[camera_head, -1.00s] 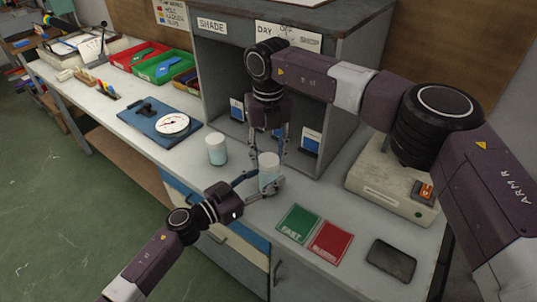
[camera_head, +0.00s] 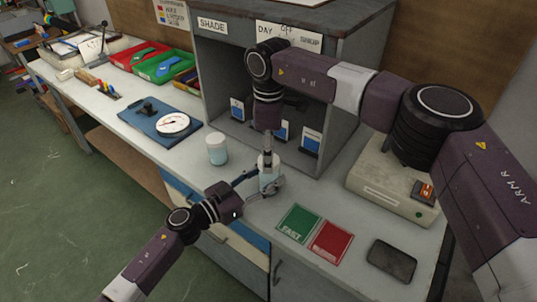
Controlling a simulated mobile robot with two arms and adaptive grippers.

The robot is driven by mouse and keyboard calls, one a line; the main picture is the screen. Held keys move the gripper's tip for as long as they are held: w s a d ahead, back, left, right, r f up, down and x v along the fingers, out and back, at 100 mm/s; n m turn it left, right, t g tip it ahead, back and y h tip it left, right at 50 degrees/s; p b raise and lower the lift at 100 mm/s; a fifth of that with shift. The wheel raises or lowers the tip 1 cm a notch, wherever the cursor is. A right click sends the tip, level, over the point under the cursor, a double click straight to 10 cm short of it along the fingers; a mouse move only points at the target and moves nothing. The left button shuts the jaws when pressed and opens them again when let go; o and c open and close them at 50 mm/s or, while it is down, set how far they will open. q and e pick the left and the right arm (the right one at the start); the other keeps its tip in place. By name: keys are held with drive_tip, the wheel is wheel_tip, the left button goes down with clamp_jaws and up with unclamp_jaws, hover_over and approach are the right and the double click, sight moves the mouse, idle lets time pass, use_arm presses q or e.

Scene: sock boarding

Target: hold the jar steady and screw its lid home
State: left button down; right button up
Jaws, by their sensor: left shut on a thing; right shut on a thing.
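A small jar (camera_head: 268,184) with a pale blue body and white top stands on the grey bench. My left gripper (camera_head: 262,184) comes in low from the left and is shut around the jar's body. My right gripper (camera_head: 268,157) points straight down from above and is shut on the jar's white lid (camera_head: 263,160). The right fingers partly hide the lid, so I cannot tell how it sits on the jar. The jar looks upright.
A second similar jar (camera_head: 217,150) stands just left. A blue board with a round dial (camera_head: 172,123) lies further left. The grey cabinet (camera_head: 345,110) stands behind. Green (camera_head: 298,223) and red (camera_head: 331,241) cards and a dark flat pad (camera_head: 391,261) lie to the right.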

drive_tip(key=m, duration=0.4)
drive_tip(key=o, duration=0.7)
drive_tip(key=shift+o, duration=0.2)
drive_tip(key=shift+r, duration=0.1)
drive_tip(key=shift+r, duration=2.2)
drive_tip(key=shift+c, duration=0.4)
